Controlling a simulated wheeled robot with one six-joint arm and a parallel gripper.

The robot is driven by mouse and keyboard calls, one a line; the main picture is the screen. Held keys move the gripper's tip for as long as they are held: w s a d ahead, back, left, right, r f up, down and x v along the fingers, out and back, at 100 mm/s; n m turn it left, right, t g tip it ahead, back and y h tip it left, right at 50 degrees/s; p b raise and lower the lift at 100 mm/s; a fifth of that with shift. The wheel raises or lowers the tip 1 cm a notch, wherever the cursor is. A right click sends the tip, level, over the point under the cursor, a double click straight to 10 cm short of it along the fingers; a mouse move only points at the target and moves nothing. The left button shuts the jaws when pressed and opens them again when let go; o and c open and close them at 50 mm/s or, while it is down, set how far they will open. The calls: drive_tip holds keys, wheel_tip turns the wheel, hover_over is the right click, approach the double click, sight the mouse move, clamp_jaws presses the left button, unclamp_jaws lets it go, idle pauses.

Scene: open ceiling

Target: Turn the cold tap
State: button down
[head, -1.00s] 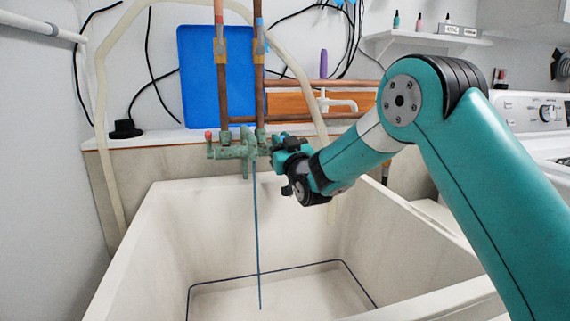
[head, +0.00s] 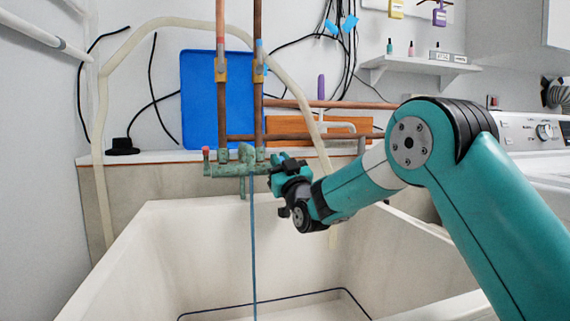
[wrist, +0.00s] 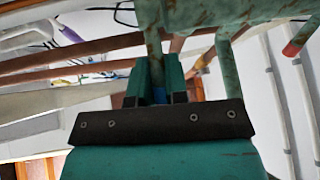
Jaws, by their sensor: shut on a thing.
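The weathered green faucet (head: 232,170) sits at the back of the sink, below two copper pipes. Its hot tap, with a red end (head: 206,153), is at the left; the red end also shows in the wrist view (wrist: 298,40). My gripper (head: 278,170) is at the faucet's right end, where the cold tap is. In the wrist view my gripper's green fingers (wrist: 158,80) are shut, with a bit of the blue cold tap (wrist: 158,92) between them. The fingers hide most of this tap.
The deep pale sink (head: 175,250) lies below the faucet and my arm. A beige hose (head: 103,130) arches behind the faucet. A blue board (head: 200,100) and a wooden board (head: 300,127) stand at the wall. A white washer (head: 530,130) is at the right.

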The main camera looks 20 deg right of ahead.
drive_tip(key=c, duration=1.1)
unclamp_jaws()
drive_tip(key=shift+d+r, duration=0.1)
drive_tip(key=shift+r, duration=0.1)
drive_tip(key=shift+c, duration=0.2)
drive_tip(key=shift+f, duration=0.1)
drive_tip(key=b+v, duration=0.9)
drive_tip(key=v, duration=0.3)
